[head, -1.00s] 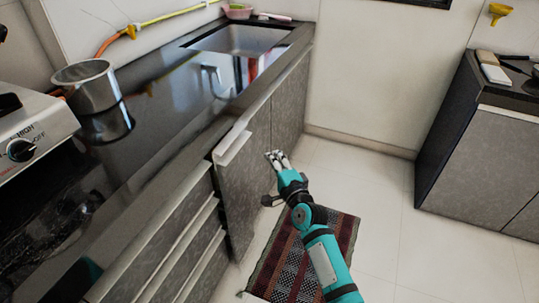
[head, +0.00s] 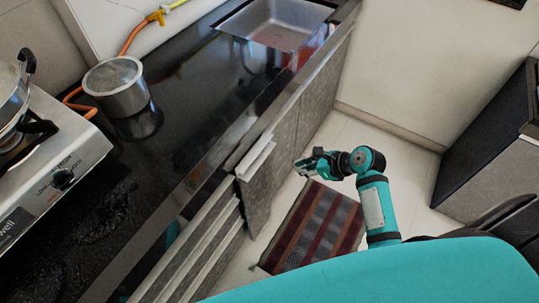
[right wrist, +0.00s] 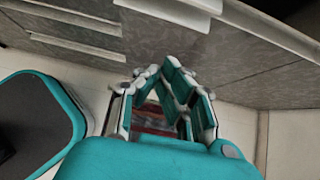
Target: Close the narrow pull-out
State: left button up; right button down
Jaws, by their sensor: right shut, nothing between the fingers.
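The narrow pull-out (head: 258,205) has a grey patterned front with a pale handle strip (head: 256,158) along its top. It is under the dark counter, between the drawer stack and the wider doors. Its front seems to stand slightly forward of its neighbours; the exact gap is unclear. In the right wrist view the grey front (right wrist: 165,45) and its handle (right wrist: 175,12) are at the top, beyond the fingers. My right gripper (head: 303,168) is shut and empty, to the right of the front with a visible gap. The right wrist view shows its fingers together (right wrist: 160,80). My left gripper is out of view.
Drawers with pale handle strips (head: 205,240) lie left of the pull-out. A striped rug (head: 315,228) covers the floor below my right arm. A steel pot (head: 118,88) and a stove (head: 50,165) are on the counter. Another dark cabinet (head: 490,150) stands at the right.

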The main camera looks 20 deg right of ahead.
aim_at(260, 157)
jog(key=w+a+f+b, duration=0.1)
jog(key=w+a+f, duration=0.5)
jog(key=w, duration=0.2)
jog(key=shift+s, duration=0.1)
jog(key=w+a+p, duration=0.1)
jog(key=w, duration=0.1)
jog(key=w+a+p, duration=0.1)
jog(key=w+a, duration=0.1)
jog(key=shift+a+r+p, duration=0.1)
jog(key=shift+r+p, duration=0.05)
jog(key=shift+p, duration=0.15)
jog(key=shift+w+a, duration=0.1)
